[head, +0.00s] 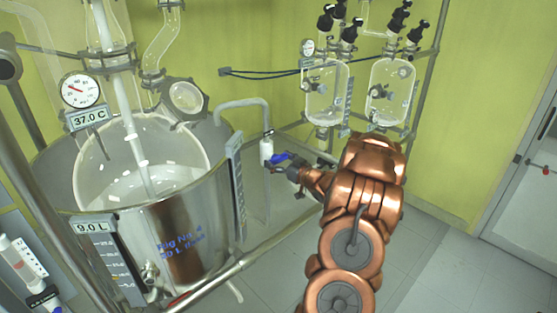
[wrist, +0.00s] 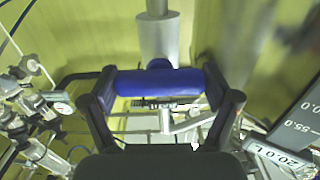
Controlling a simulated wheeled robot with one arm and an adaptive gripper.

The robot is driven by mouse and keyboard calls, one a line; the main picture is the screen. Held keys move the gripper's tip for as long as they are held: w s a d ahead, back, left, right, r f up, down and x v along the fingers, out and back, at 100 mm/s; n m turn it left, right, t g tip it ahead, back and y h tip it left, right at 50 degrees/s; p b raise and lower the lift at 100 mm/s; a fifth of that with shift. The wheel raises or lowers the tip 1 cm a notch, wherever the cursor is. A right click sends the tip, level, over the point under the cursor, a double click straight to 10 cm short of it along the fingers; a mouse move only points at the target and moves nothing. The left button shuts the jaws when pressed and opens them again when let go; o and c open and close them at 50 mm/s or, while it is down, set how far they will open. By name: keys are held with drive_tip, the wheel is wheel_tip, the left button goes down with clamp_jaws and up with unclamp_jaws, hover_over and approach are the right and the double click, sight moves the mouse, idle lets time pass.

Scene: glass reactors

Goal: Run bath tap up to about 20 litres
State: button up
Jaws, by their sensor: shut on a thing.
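The bath tap (head: 266,147) is a pale valve body on a bent pipe that runs over the rim of the steel bath (head: 185,245). Its blue handle (head: 279,158) also shows in the wrist view (wrist: 160,82), lying crosswise between my fingers. My gripper (head: 291,168) is shut on this handle, one finger at each end in the wrist view (wrist: 158,90). The bath's display (head: 92,226) reads 9.0 L, above a dark level scale (head: 115,265). In the wrist view, a label (wrist: 285,158) reads 20.0 L. Flow from the pipe is not clear.
A glass vessel (head: 140,160) sits inside the bath, with a dial and 37.0 C display (head: 88,117) above it. Two glass vessels (head: 326,95) (head: 390,92) hang on a frame behind my arm. Open floor (head: 440,250) lies at the right.

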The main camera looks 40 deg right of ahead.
drive_tip(key=o, duration=0.9)
drive_tip(key=s, duration=1.2)
drive_tip(key=shift+a, duration=0.1)
